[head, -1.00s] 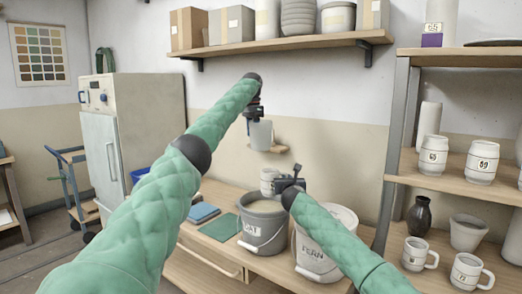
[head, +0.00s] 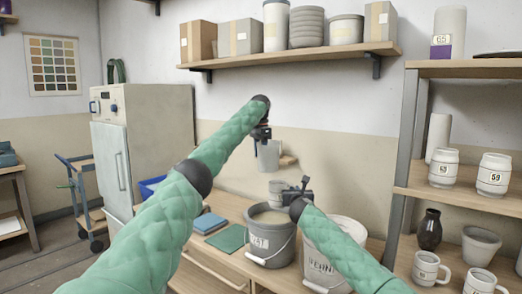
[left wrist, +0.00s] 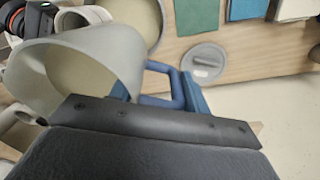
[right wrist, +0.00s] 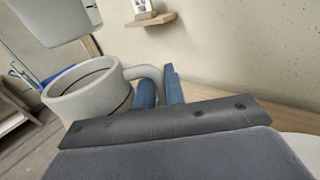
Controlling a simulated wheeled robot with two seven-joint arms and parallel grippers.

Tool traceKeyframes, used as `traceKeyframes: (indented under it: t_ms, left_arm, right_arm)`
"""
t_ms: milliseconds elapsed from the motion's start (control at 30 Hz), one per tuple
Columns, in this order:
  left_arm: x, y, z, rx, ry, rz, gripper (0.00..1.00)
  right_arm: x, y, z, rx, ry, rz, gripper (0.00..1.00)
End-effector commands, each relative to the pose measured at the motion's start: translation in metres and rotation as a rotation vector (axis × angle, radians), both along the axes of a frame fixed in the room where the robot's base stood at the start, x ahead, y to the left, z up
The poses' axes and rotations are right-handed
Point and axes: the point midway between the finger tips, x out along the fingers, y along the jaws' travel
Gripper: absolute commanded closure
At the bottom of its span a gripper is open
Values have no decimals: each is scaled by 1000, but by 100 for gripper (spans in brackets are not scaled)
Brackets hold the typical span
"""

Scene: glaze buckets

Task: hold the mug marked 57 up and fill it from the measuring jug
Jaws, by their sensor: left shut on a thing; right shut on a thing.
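A grey measuring jug (head: 268,154) hangs from my left gripper (head: 262,139), which is shut on its handle. In the left wrist view the jug (left wrist: 110,52) has its wide mouth in sight, with a beige surface inside. My right gripper (head: 297,192) is shut on the handle of a pale mug (head: 276,187), held upright above the bucket area. The mug fills the left of the right wrist view (right wrist: 75,103), with the jug (right wrist: 48,18) above it and apart from it. The mug's number is not readable, and its fill level cannot be told.
A grey bucket (head: 268,256) of pale glaze and a bucket marked FERN (head: 318,266) stand on the counter below. Tiles (head: 227,239) and a round lid (left wrist: 203,62) lie nearby. Shelves with mugs (head: 494,175) stand right; a small wall ledge (head: 288,160) is behind the jug.

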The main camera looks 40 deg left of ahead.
Motion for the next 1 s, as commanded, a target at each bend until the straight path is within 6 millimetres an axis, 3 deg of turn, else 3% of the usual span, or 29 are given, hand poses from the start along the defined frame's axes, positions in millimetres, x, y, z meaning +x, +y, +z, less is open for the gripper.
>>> traceKeyframes:
  t_ms: [400, 1000]
  left_arm:
    - [2, 6, 25, 204, -90, -3, 100]
    - [3, 7, 16, 304, -132, -3, 100]
  right_arm:
    - [0, 0, 1, 0, 0, 0, 100]
    - [0, 0, 1, 0, 0, 0, 100]
